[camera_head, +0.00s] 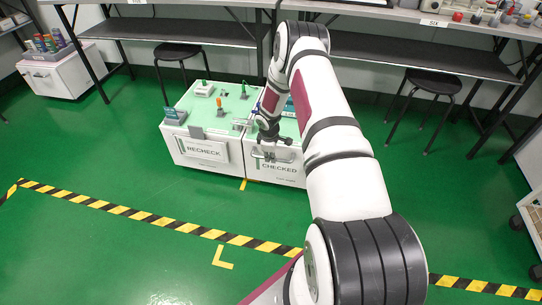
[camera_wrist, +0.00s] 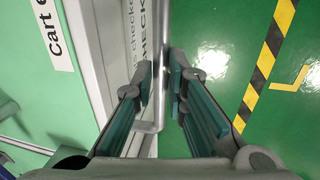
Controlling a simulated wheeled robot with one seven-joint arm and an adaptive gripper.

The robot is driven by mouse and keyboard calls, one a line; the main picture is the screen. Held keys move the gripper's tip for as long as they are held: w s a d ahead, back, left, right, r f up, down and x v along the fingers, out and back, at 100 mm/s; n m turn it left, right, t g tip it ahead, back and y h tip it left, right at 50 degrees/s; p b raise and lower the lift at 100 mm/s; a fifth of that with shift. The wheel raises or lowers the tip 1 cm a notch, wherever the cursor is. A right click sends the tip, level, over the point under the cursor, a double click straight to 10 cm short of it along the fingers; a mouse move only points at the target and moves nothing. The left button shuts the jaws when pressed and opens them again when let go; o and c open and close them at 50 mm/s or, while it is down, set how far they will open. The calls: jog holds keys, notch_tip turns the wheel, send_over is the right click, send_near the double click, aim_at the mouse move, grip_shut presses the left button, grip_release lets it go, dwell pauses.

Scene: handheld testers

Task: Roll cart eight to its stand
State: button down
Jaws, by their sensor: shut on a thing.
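Two white carts with green tops stand side by side below the bench. The left one (camera_head: 203,150) reads RECHECK on its front panel. The right one (camera_head: 285,172) reads CHECKED and is partly hidden by my arm. In the wrist view, a white label (camera_wrist: 58,35) on a green top begins "Cart e" and is cut off by the frame edge. My gripper (camera_head: 272,146) is at the front of the CHECKED cart. In the wrist view, my gripper (camera_wrist: 160,82) is shut on the metal handle (camera_wrist: 157,105), one pad on each side.
Small testers, such as an orange-topped one (camera_head: 219,104), sit on the left cart. Another white cart (camera_head: 52,78) stands at the far left. Stools (camera_head: 180,53) (camera_head: 434,80) stand by the bench (camera_head: 200,33). Black-yellow tape (camera_head: 140,215) and a yellow corner mark (camera_head: 224,265) cross the open floor.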

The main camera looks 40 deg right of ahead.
jog(key=c, duration=1.6)
grip_release()
jog(key=shift+w+d+r, duration=0.1)
jog(key=shift+w+d, duration=0.1)
jog(key=shift+d, duration=0.15)
jog(key=shift+a, duration=0.1)
jog(key=shift+r, duration=0.1)
notch_tip(320, 180, up, 12)
jog(key=s+a, duration=0.1)
jog(key=shift+s+a+f, duration=0.25)
jog(key=shift+a, duration=0.1)
